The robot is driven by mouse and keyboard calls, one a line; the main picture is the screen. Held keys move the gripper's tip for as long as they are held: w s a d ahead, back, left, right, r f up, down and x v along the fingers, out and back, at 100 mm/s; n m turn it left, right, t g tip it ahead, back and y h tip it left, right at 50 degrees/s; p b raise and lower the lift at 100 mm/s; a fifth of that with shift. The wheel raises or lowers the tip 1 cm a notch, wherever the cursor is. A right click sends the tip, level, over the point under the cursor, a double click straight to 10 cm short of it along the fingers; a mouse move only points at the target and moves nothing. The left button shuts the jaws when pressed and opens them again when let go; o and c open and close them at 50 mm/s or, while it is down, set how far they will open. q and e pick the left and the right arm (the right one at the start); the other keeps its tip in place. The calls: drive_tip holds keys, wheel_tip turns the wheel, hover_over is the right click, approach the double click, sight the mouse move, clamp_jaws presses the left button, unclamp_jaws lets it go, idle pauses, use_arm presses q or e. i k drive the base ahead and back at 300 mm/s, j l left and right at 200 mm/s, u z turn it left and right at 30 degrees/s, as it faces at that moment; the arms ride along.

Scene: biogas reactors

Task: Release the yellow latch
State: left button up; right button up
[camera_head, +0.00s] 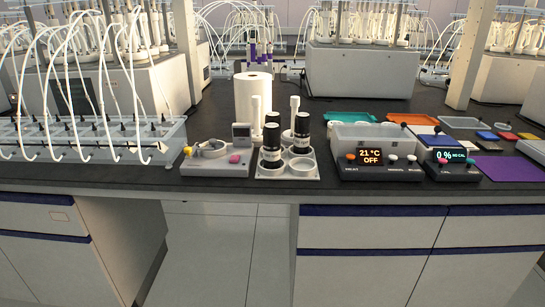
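A small yellow-orange piece (187,151) shows at the left end of a low grey device (216,165) on the black bench. It may be the yellow latch, but it is too small to tell its form or whether it is fastened. A pale ring-like part (212,149) lies on top of the device, and a pink knob (235,159) is at its front right. A small grey box with a screen (241,135) stands at its back right. Neither of my grippers is in view.
A rack with tubes (90,140) stands left of the device. To the right are a holder with black bottles (272,146), a paper roll (253,98), a bath reading 21 °C OFF (376,164) and a 0 % display unit (452,166). Drawers (370,230) are below.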

sight(190, 151)
drive_tip(key=i+j+z, duration=0.45)
drive_tip(key=i+j, duration=0.45)
